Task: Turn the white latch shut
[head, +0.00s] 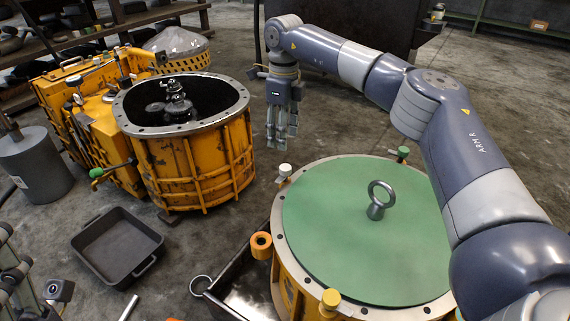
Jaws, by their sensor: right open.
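The white latch (284,171) sits on the back left rim of a yellow housing (292,285), which carries a flat green lid (330,235) with a grey lifting ring (379,198). The latch has a pale cap, and its exact turn angle is too small to tell. My right gripper (281,144) is open and empty. It points down, just behind and above the white latch in the picture, with a gap between them. My right arm reaches in from the right over the lid's far side.
Around the same rim are a green latch (403,153), an orange latch (261,243) and a yellow latch (330,301). An open yellow housing (203,160) with dark gears stands at left. A black tray (117,247) lies on the floor, with bare floor (212,232) beside it.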

